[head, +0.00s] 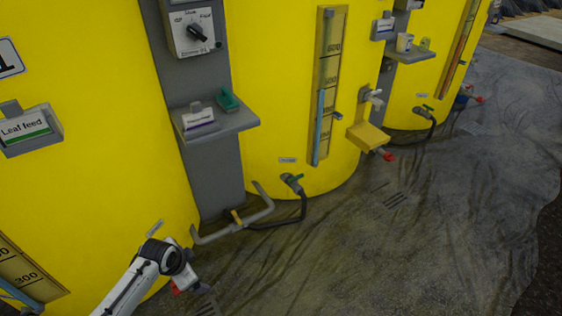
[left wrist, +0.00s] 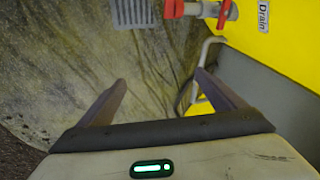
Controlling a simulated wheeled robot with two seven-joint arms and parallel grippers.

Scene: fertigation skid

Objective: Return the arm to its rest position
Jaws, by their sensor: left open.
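My left arm (head: 130,288) comes in from the bottom left of the head view, white with a dark joint. My left gripper (left wrist: 161,77) is open and empty in the left wrist view, its two dark fingers spread apart over the wet floor. My right gripper is in neither view.
A "Drain" label (left wrist: 263,15) is on the yellow wall. A grey bent pipe (head: 235,228) and a green-handled valve (head: 292,181) stand low between the tanks. A grey shelf (head: 222,124) holds a labelled holder and a green item. Open floor (head: 420,240) lies to the right.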

